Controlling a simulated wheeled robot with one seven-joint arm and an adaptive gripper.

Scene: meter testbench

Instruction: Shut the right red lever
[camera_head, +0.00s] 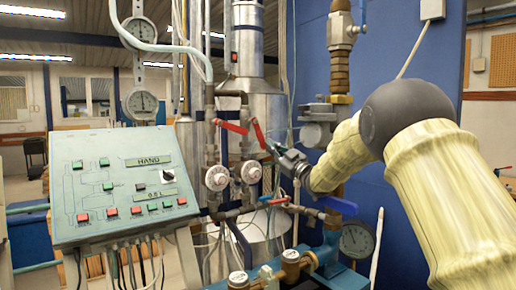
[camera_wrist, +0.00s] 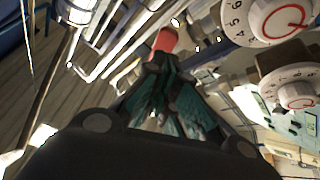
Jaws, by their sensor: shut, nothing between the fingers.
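Two red levers stand on the pipes in the middle of the head view. The left red lever (camera_head: 231,127) slants down to the right. The right red lever (camera_head: 259,134) is steep, leaning slightly, just left of my gripper (camera_head: 271,147). My gripper is shut and empty, its fingertips close to the right lever's lower part; I cannot tell whether they touch. In the wrist view my gripper (camera_wrist: 160,68) points at a red lever end (camera_wrist: 165,40) just beyond the tips. The fingers partly hide what lies behind them.
Two white dials (camera_head: 217,178) sit below the levers. A control panel (camera_head: 120,182) stands at left, a pressure gauge (camera_head: 356,239) at lower right. Pipes and cables crowd the middle.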

